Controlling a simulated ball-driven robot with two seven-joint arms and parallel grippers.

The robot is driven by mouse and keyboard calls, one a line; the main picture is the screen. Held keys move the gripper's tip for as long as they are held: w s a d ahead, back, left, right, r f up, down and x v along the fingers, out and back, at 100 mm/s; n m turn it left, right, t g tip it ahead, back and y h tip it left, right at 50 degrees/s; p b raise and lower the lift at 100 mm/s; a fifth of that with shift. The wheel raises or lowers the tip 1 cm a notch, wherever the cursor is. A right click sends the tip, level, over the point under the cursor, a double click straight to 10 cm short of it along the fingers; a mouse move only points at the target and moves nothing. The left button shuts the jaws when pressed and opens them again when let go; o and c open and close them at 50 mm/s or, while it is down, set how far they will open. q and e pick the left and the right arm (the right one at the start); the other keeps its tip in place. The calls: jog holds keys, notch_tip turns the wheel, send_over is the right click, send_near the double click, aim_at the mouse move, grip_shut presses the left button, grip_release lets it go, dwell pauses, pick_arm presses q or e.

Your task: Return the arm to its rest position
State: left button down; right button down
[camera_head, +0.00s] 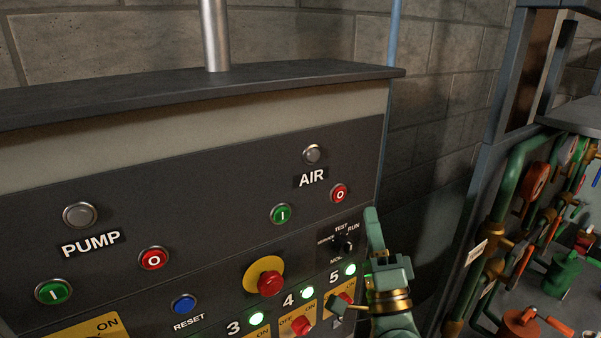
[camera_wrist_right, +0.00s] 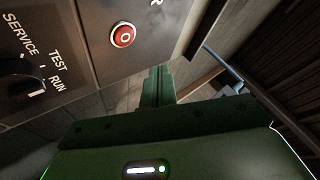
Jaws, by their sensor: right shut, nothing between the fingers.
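My right gripper (camera_head: 374,232) is at the lower right of the control panel (camera_head: 215,200) in the head view, with its green fingers pointing up. It is shut and holds nothing. It is close to the panel's right edge, beside the black mode selector (camera_head: 344,244). In the right wrist view the closed green fingers (camera_wrist_right: 157,85) lie below and right of the red AIR stop button (camera_wrist_right: 123,34), and the selector (camera_wrist_right: 22,80) is at the left. I cannot tell whether the gripper touches the panel. My left gripper is not in view.
A yellow-ringed red emergency button (camera_head: 270,283) and several lit green lamps (camera_head: 308,293) sit low on the panel. At the right stands a rack (camera_head: 480,205) with green pipes and valves (camera_head: 520,190). A brick wall (camera_head: 428,110) is behind.

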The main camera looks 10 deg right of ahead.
jog(key=s+a+f+n+g+y, duration=0.3)
jog(key=a+f+n+g+y, duration=0.4)
jog(key=n+y, duration=0.6)
notch_tip(320, 180, down, 8)
jog(key=s+a+n+g+h, duration=0.2)
jog(key=s+n+g+h, duration=0.15)
jog(key=n, duration=0.35)
jog(key=s+d+f+n+g+h, duration=0.2)
jog(key=s+d+f+g+h, duration=0.3)
jog(key=d, duration=0.3)
jog(key=s+d+f+n+g+h, duration=0.1)
jog(key=s+d+f+g+h, duration=0.35)
jog(key=s+d+h, duration=0.3)
jog(key=s+a+f+g+y+b, duration=0.15)
jog(key=f+b, duration=0.25)
jog(key=f, duration=1.4)
jog(key=s+a+f+g+y+b, duration=0.1)
jog(key=s+a+f+y+b, duration=0.2)
jog(key=f, duration=1.4)
jog(key=s+f+m+g+b, duration=0.2)
jog(key=s+f+b, duration=0.5)
jog(key=s+f, duration=1.2)
notch_tip(320, 180, down, 3)
jog(key=shift+s+d+f+m+g, duration=0.15)
jog(key=shift+d+f+m+g, duration=0.15)
jog(key=shift+m, duration=0.3)
